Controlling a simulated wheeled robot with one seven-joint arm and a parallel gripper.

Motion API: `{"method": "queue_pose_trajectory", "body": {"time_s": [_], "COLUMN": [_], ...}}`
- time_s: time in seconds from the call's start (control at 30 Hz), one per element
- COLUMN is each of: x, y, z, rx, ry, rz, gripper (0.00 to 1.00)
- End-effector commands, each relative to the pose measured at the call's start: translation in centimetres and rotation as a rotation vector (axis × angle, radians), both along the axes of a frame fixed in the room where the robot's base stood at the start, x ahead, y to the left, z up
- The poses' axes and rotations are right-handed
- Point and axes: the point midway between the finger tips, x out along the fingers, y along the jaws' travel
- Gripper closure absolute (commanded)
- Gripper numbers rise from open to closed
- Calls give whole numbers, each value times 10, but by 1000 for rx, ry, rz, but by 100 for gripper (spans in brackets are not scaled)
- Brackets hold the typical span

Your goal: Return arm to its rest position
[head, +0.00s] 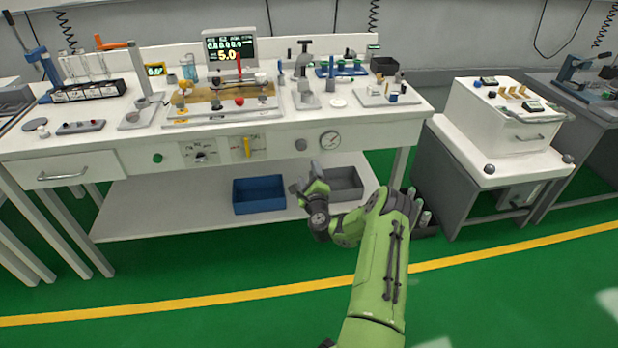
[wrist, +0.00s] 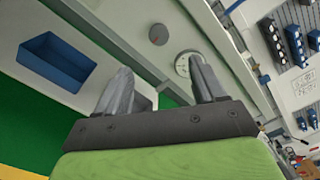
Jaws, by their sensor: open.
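My green arm (head: 378,275) reaches up from the bottom of the head view and bends left at its far end. My gripper (head: 308,181) is in front of the white workbench, below its front panel and near the lower-shelf bins in the picture. In the wrist view my gripper (wrist: 161,68) has its two grey fingers spread apart with nothing held between them. The bench front and a round gauge (wrist: 182,67) show beyond the fingers. The exact gap between the gripper and the bench cannot be told.
The white workbench (head: 110,173) carries many small instruments. A blue bin (head: 259,207) and a grey bin (head: 347,196) sit on its lower shelf. A white cabinet (head: 480,160) stands right of the bench. Green floor (head: 480,300) with a yellow line is clear in front.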

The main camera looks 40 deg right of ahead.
Motion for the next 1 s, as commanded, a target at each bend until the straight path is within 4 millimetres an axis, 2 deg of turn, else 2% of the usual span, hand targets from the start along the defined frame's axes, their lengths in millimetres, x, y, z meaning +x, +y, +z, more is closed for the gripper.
{"method": "queue_pose_trajectory", "body": {"time_s": [0.5, 0.57, 0.67, 0.77, 0.8, 0.9, 1.0], "x": [0, 5, 27, 54, 59, 55, 31], "y": [0, 5, 39, 108, 140, 211, 270], "z": [0, 5, 33, 77, 93, 125, 151], "rx": [0, -15, -120, -332, -433, -685, -931], "ry": [0, 8, 65, 185, 244, 389, 531], "rz": [2, 23, 152, 384, 485, 703, 879], "gripper": [31, 31, 31, 31, 31, 31, 31]}}
